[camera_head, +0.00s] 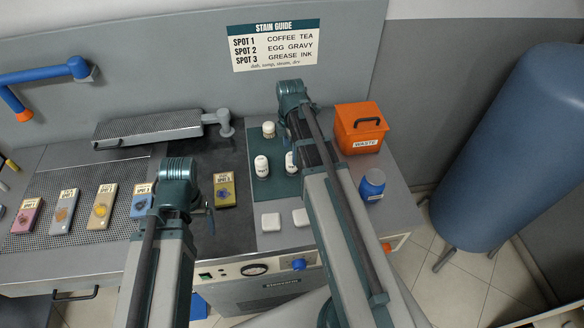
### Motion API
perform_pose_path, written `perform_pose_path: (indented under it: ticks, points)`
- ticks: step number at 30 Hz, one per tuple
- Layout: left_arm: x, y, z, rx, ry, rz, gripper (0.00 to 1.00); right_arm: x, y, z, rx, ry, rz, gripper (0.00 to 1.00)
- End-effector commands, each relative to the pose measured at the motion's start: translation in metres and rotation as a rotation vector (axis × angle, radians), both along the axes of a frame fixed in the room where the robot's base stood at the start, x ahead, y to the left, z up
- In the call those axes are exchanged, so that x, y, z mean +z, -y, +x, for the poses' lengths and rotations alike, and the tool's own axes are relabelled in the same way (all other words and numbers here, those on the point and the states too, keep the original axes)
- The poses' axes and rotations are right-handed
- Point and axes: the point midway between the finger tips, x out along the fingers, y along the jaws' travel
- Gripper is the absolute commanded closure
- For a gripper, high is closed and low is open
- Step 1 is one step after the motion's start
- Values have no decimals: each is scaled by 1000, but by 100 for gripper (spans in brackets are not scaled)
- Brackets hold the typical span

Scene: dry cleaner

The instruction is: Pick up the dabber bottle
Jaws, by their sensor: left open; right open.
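Three small white bottles stand on the teal mat (286,187): one at the back (268,129), one at the left (261,165) and one at the right (290,162), partly covered by my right arm. Their labels are too small to read, so I cannot tell which is the dabber bottle. My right gripper (291,104) is above the back of the mat, right of the back bottle; its fingers are mostly hidden by the arm. My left gripper (194,206) is over the dark board, left of the mat, its fingers also mostly hidden. Both are open, with nothing seen in them.
Two white pads (271,222) lie at the mat's front. An orange waste box (360,130) and a blue jar (372,186) stand right of my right arm. Several stained swatches (103,205) lie at the left. A grey pressing arm (150,127) spans the back.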

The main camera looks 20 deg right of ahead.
Motion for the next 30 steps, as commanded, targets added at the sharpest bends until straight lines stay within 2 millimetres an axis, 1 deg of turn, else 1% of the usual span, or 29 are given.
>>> perform_pose_path:
  ticks: [1,6,9,12,18,20,21,26,30]
  points:
    - [-11,0,0,0,0,0,14,-11,1,-2,0,0,0,14]
    - [-34,0,0,1,0,0,14,-34,2,-4,0,0,0,14]
    - [-43,0,0,2,0,0,14,-43,2,-4,0,0,0,14]
    - [-45,0,0,2,0,0,14,-45,2,-4,0,0,0,14]
    - [-43,0,0,2,0,0,14,-43,2,-4,0,0,0,14]
    - [-43,0,0,2,0,0,14,-43,2,-4,0,0,0,22]
    - [-43,0,0,2,0,0,14,-43,2,-4,0,0,0,30]
    - [-43,0,0,2,0,0,14,-43,2,-4,0,0,0,58]
    - [-43,0,0,2,0,0,14,-43,2,-4,0,0,0,84]
